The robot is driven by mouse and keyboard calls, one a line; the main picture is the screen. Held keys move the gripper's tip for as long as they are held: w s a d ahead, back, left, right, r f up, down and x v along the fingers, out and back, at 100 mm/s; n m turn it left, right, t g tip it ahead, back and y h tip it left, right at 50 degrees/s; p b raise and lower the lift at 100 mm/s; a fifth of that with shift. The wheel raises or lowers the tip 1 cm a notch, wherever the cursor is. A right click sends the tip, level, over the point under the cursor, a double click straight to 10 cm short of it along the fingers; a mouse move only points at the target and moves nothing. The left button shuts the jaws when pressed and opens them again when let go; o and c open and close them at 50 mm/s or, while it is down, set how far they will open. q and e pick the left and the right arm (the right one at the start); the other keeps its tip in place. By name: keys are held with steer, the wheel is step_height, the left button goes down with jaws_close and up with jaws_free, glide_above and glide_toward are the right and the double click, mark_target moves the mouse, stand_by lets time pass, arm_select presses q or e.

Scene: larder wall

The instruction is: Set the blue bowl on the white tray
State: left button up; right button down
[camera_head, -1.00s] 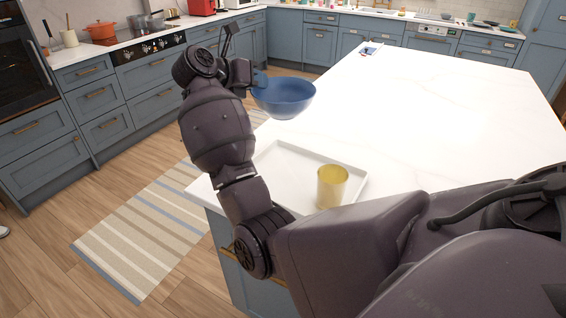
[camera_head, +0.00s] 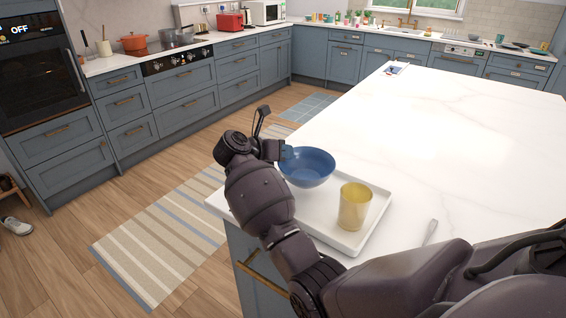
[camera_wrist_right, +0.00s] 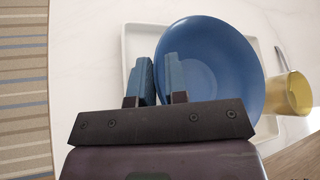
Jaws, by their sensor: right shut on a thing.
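The blue bowl (camera_head: 307,168) is upright over the back left part of the white tray (camera_head: 345,240) in the head view. My right gripper (camera_head: 284,153) is shut on the bowl's left rim. In the right wrist view the blue bowl (camera_wrist_right: 208,75) shows with its rim between the two fingers of my right gripper (camera_wrist_right: 160,75), and the white tray (camera_wrist_right: 133,42) lies beneath it. I cannot tell whether the bowl touches the tray. My left gripper is not in view.
A yellow cup (camera_head: 354,207) stands on the tray, close to the bowl's right side. A metal utensil (camera_head: 430,232) lies on the white counter (camera_head: 440,130) right of the tray. The counter beyond the tray is mostly clear.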

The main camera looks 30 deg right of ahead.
mark_target(283, 163)
steer(key=shift+f, duration=1.5)
steer(key=shift+f, duration=0.1)
steer(key=shift+f, duration=0.1)
steer(key=c, duration=1.1)
jaws_free()
steer(key=shift+c, duration=0.2)
